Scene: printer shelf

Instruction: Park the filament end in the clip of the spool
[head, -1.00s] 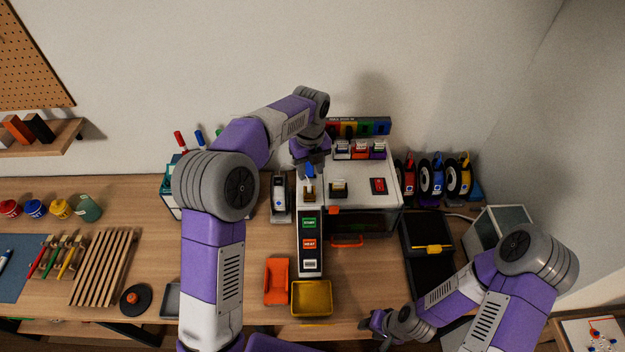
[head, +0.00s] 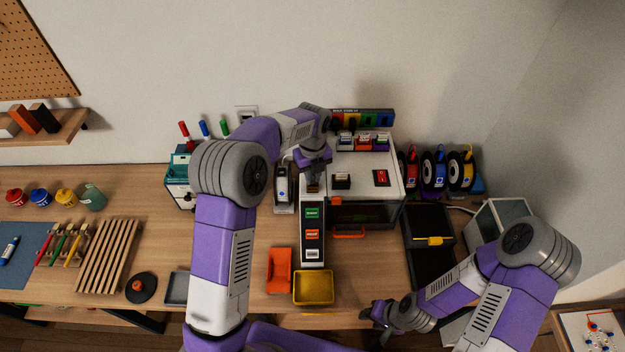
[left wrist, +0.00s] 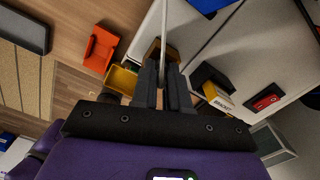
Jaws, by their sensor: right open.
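Several filament spools stand in a row at the back right, right of the printer: a red one (head: 408,170), a blue one (head: 433,171) and a yellow one (head: 461,171). Their clips and any loose filament end are too small to make out. My left gripper (head: 313,180) points down over the left part of the printer top, well left of the spools. In the left wrist view its two dark fingers (left wrist: 163,82) stand close together. A thin pale rod or edge runs down to them; I cannot tell whether they hold it. My right gripper (head: 374,318) is open at the table's front edge.
The white printer (head: 365,163) stands between my left gripper and the spools. A control panel (head: 312,225), an orange tray (head: 279,270) and a yellow bin (head: 313,288) lie in front.

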